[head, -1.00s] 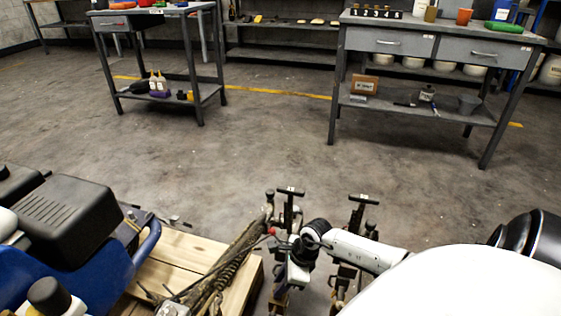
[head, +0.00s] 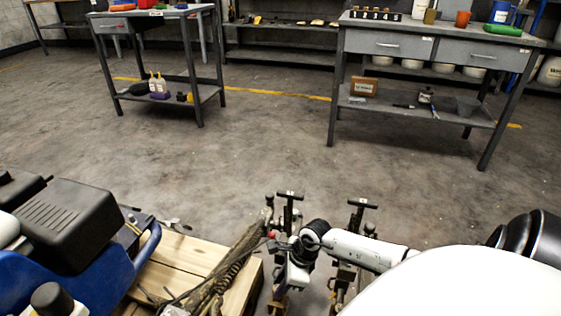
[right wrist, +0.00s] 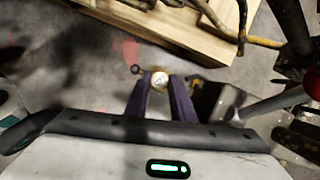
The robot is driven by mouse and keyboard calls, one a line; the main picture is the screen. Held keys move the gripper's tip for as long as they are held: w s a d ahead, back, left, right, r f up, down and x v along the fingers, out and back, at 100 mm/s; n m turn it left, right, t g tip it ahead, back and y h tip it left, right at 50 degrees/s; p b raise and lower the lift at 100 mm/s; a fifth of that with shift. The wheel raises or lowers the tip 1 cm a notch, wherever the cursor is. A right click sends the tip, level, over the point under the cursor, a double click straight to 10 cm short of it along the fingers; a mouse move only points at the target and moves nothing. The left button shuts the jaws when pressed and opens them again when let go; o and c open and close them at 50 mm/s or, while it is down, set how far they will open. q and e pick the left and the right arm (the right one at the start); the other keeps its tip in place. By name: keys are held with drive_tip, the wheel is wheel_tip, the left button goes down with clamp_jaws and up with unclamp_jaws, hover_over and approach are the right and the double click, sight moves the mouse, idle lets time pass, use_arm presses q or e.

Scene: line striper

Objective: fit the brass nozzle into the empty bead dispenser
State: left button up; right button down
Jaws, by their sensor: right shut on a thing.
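In the right wrist view, my right gripper (right wrist: 160,92) is shut on a small round brass piece, which looks like the brass nozzle (right wrist: 160,80). It is held above the grey floor. In the head view, my right gripper (head: 281,297) is low in the picture, pointing down, beside the wooden pallet. Two dark T-handled stands stand close by, one behind the gripper (head: 290,203) and one to its right (head: 359,213). They may carry the bead dispensers, but I cannot tell which is empty. The receiving opening is not visible. My left gripper is not in view.
A blue machine with a black engine cover (head: 75,222) is at lower left. A wooden pallet (head: 185,255) bears hoses and a coiled spring. Open floor leads to the workbenches (head: 430,47).

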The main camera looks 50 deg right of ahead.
drive_tip(key=shift+f+b, duration=0.55)
drive_tip(key=shift+f, duration=0.05)
idle(0.8)
drive_tip(key=shift+s, duration=0.1)
idle(0.5)
drive_tip(key=shift+r, duration=0.1)
drive_tip(key=shift+r+p, duration=0.55)
drive_tip(key=shift+p, duration=0.15)
drive_tip(key=c, duration=1.4)
unclamp_jaws()
drive_tip(key=shift+c, duration=0.2)
drive_tip(key=shift+d, duration=0.1)
drive_tip(key=shift+o, duration=0.4)
drive_tip(key=shift+w+d+r, duration=0.1)
drive_tip(key=shift+w, duration=0.1)
